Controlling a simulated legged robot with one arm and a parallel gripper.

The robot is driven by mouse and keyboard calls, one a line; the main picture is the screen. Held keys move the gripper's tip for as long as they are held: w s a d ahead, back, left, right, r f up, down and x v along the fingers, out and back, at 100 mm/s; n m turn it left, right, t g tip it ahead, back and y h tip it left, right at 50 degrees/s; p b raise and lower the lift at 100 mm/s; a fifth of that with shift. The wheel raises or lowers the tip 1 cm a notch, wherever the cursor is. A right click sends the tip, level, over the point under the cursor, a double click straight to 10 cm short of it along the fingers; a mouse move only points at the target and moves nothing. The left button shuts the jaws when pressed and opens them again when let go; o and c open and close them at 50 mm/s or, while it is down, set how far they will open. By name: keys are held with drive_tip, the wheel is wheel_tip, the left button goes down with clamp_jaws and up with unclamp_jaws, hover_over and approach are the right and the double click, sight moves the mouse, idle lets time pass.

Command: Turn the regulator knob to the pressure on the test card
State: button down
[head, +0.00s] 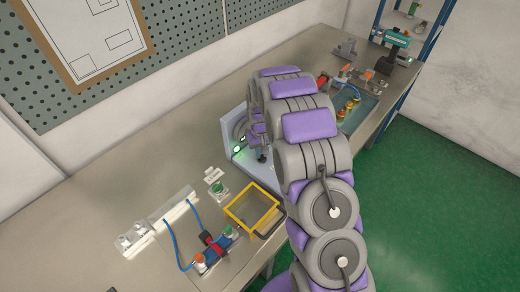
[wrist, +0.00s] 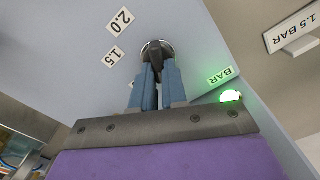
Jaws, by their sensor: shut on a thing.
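The regulator knob (wrist: 155,49) is a dark knob with a pale round rim on a grey-blue panel (wrist: 190,35). My gripper (wrist: 157,75) has its blue fingers shut on it. Scale labels 2.0 (wrist: 120,21) and 1.5 (wrist: 115,56) are left of the knob; another label is mostly hidden by the fingers. The knob's pointer cannot be made out. The test card (wrist: 293,28) reads 1.5 BAR and stands beside the panel. In the head view the panel (head: 239,128) shows, but my arm covers most of the gripper and knob.
A green lamp (wrist: 230,96) glows by a green BAR label (wrist: 220,76). In the head view, a yellow-rimmed tray (head: 233,213) and a blue valve with hoses (head: 215,250) lie near the panel. A blue tray (head: 358,115) stands beyond my arm.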

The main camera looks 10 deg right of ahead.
drive_tip(key=m, duration=0.2)
drive_tip(key=m+p, duration=0.1)
drive_tip(key=m, duration=0.3)
drive_tip(key=shift+s+d, duration=0.15)
drive_tip(key=shift+d, duration=0.15)
drive_tip(key=m, duration=0.3)
drive_tip(key=m+p, duration=0.1)
drive_tip(key=m, duration=0.2)
drive_tip(key=shift+s+d+f, duration=0.1)
drive_tip(key=shift+s+d, duration=0.05)
drive_tip(key=m, duration=0.4)
drive_tip(key=shift+s+d, duration=0.1)
drive_tip(key=shift+s, duration=0.05)
drive_tip(key=shift+s+m, duration=0.15)
drive_tip(key=shift+m, duration=2.25)
drive_tip(key=c, duration=1.3)
unclamp_jaws()
drive_tip(key=shift+a, duration=0.2)
drive_tip(key=shift+o, duration=0.7)
